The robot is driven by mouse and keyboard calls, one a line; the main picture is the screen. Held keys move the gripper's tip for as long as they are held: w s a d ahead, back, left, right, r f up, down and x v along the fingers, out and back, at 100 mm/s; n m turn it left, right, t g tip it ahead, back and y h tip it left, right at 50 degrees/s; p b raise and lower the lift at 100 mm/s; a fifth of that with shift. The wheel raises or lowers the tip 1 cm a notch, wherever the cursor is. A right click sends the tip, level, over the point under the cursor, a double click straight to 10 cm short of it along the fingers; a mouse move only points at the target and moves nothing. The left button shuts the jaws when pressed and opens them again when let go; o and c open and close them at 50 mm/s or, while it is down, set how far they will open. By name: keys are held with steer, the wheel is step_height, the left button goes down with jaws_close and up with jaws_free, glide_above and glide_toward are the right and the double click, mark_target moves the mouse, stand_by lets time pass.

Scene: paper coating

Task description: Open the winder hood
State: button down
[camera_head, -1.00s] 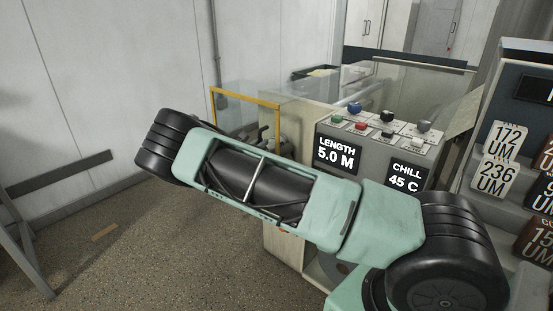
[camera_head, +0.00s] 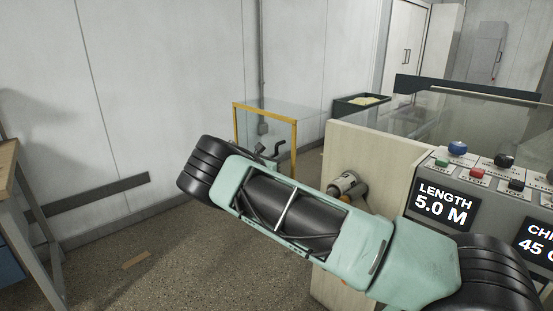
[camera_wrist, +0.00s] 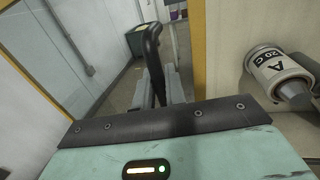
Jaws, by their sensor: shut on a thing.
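The winder hood is a clear panel in a yellow frame (camera_head: 265,112), upright at the left end of the machine. Its yellow frame also shows on both sides of the wrist view (camera_wrist: 199,45). A black curved handle (camera_wrist: 152,48) rises in the middle of the wrist view. My gripper (camera_wrist: 160,84) is shut on this handle, with its grey fingers at the handle's lower part. In the head view the handle (camera_head: 280,149) shows beside the frame, and my arm hides most of the gripper and the hood's lower part.
The control panel (camera_head: 446,203) stands at right. A dark bin (camera_head: 360,104) stands behind. Floor at left (camera_head: 170,255) is mostly open, beside a bench (camera_head: 35,220).

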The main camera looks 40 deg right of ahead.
steer(key=shift+w+a, duration=0.1)
steer(key=shift+w, duration=0.1)
steer(key=c, duration=1.5)
jaws_free()
steer(key=shift+c, duration=0.2)
steer(key=b+v, duration=0.1)
steer(key=v, duration=1.6)
steer(key=shift+s+a, duration=0.15)
steer(key=shift+f, duration=0.1)
